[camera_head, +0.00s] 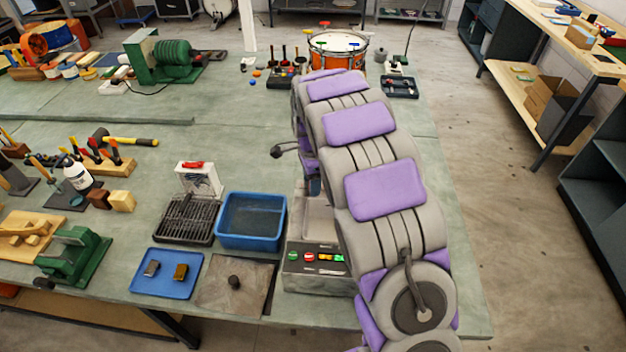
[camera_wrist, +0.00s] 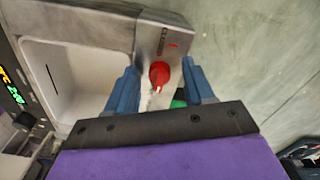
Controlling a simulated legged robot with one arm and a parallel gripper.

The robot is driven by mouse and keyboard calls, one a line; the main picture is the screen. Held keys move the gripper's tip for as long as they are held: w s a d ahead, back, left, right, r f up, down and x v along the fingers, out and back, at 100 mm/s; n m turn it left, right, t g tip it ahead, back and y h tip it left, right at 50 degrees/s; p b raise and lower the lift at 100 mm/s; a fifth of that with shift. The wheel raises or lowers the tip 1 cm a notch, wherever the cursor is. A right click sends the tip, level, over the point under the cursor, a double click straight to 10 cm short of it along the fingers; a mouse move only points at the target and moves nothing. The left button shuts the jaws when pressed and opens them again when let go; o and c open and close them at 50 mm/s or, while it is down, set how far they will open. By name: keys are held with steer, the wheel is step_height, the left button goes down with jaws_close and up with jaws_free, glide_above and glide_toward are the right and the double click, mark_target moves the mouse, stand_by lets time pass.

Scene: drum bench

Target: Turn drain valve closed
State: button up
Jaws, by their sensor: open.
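The drain valve's red handle (camera_wrist: 159,74) sits on a light grey metal block (camera_wrist: 163,35) beside a white basin (camera_wrist: 70,75) in the wrist view. The block carries small dark lettering and a red mark, too small to read with certainty. My gripper (camera_wrist: 160,79) is open, with one blue finger on each side of the red handle and a gap on both sides. In the head view my arm hides the valve and most of the gripper. The basin unit (camera_head: 317,220) shows there left of my arm, with buttons and a lit display on its front.
A blue tub (camera_head: 251,243), a dark grate (camera_head: 188,238) and a white box with a red top piece (camera_head: 199,178) stand left of the unit. A blue tray (camera_head: 166,288) lies near the front edge.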

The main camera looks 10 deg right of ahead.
steer(key=shift+a, duration=0.3)
steer(key=shift+c, duration=1)
steer(key=shift+d, duration=0.75)
steer(key=c, duration=0.4)
jaws_close()
steer(key=shift+a, duration=0.1)
